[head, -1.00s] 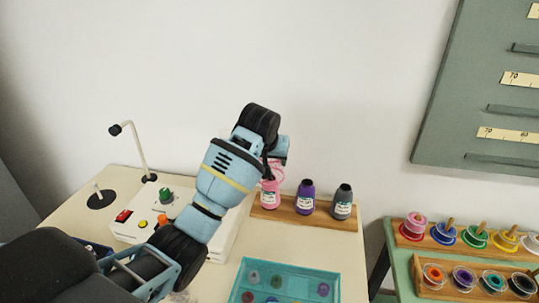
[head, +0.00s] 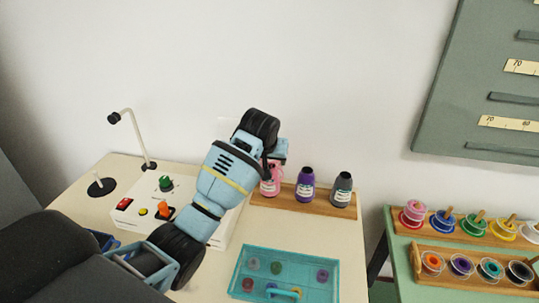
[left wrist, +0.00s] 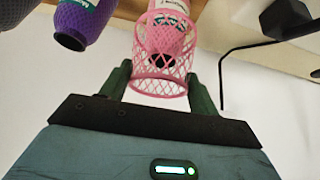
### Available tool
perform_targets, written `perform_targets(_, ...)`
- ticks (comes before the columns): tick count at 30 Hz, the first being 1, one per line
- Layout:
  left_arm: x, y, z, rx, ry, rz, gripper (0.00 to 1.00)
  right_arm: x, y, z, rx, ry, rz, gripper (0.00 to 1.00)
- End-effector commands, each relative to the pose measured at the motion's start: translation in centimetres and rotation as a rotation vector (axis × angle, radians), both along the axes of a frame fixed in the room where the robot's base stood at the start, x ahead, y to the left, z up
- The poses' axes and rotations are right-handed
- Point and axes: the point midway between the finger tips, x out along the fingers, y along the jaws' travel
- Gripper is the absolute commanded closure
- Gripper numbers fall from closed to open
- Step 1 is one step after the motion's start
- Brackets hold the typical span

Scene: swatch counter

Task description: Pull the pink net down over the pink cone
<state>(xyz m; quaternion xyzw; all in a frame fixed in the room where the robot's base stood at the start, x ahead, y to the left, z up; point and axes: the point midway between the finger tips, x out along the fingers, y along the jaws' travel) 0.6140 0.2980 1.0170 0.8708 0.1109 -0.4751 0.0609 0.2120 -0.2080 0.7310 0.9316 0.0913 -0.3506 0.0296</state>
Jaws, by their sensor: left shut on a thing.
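The pink cone (head: 269,188) stands upright at the left of the wooden rack, partly hidden by my left gripper in the head view. In the left wrist view the pink cone (left wrist: 170,36) has its dark tip inside the pink net (left wrist: 160,84). The net is an open mesh sleeve around the cone's upper part, and one open end extends past the tip. My left gripper (left wrist: 158,85) is shut on the net, with a dark green finger on each side. In the head view it is just above the cone. My right gripper is not in view.
A purple cone (head: 305,188) and a dark grey cone (head: 342,191) stand to the right on the rack (head: 320,207). A white control box (head: 130,221) with buttons is at the left. A teal tray (head: 246,275) lies in front. A green table (head: 405,275) with spools is at the right.

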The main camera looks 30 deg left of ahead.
Motion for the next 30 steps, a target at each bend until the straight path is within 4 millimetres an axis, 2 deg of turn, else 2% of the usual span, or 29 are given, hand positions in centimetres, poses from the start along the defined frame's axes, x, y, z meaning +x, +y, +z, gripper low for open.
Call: perform_targets(30,0.0,0.0,-4.4,-0.001,0.002,0.0,0.6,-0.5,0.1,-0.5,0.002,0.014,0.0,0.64)
